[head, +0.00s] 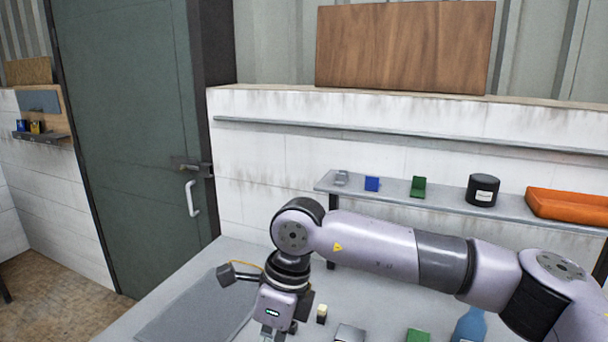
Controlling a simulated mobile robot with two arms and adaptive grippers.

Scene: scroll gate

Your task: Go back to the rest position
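My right arm reaches in from the right edge across the table (205,290). Its wrist bends down, and my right gripper (275,333) points downward at the bottom edge of the head view. The fingertips are cut off by the frame, so I cannot tell whether it is open or shut or holds anything. My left arm and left gripper are not in view.
Near the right gripper are a small black and cream block (321,314), a grey box (350,333), a green object (418,335) and a blue bottle (469,326). A wall shelf (450,200) holds small blocks, a black jar (482,190) and an orange tray (568,205). A green door (130,130) stands left.

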